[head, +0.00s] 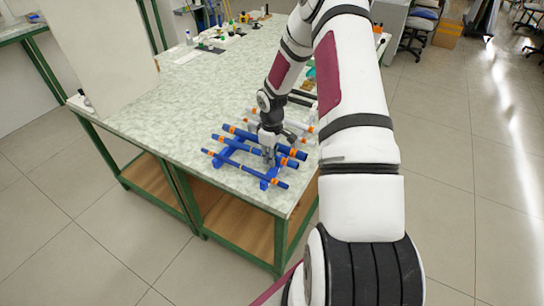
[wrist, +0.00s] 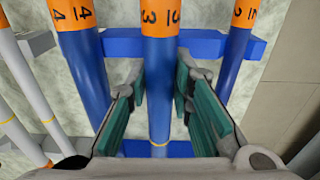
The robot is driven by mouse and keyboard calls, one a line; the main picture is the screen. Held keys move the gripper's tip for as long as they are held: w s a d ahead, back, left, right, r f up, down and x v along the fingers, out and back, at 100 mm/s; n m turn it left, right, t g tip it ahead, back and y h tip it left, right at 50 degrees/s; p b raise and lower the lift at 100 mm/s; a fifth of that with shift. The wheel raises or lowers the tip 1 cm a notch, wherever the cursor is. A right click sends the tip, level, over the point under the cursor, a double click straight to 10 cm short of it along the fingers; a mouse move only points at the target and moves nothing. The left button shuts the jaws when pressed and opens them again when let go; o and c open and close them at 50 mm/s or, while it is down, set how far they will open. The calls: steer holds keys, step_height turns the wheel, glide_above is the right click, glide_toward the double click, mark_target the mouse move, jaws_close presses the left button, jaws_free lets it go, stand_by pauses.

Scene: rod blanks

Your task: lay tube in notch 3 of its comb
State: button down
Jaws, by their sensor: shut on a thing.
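A blue tube with an orange band marked 3 (wrist: 158,75) runs up the middle of the wrist view, between my jaws. It also shows in the head view (head: 232,144) as the middle of three blue tubes. My gripper (wrist: 160,88) is shut on this tube, coming from above; it also shows in the head view (head: 269,155). The tube crosses over both rails of the blue comb (wrist: 121,44). Whether it rests in a notch or hovers just above cannot be told. Tubes marked 4 (wrist: 84,75) and 2 (wrist: 231,65) lie on either side, apart from it.
White rods with orange bands (wrist: 22,85) lie beside tube 4, on a grey rack. The marbled table (head: 180,105) is clear to the left. Its edge is near tube 2. Small bottles and tools (head: 215,40) stand at the far end. A pale panel (head: 100,50) stands at left.

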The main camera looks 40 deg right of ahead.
steer(key=f, duration=0.2)
steer(key=shift+s+a+f, duration=0.1)
steer(key=shift+s+f, duration=0.25)
steer(key=shift+s, duration=0.05)
steer(key=c, duration=1.5)
jaws_free()
steer(key=shift+c, duration=0.2)
steer(key=shift+o, duration=1)
steer(key=shift+w+f, duration=0.3)
steer(key=shift+f, duration=0.05)
steer(key=shift+w+d, duration=0.1)
steer(key=shift+d, duration=0.1)
steer(key=shift+r, duration=0.3)
steer(key=shift+r, duration=0.15)
step_height(320, 180, up, 8)
steer(key=shift+f, duration=0.2)
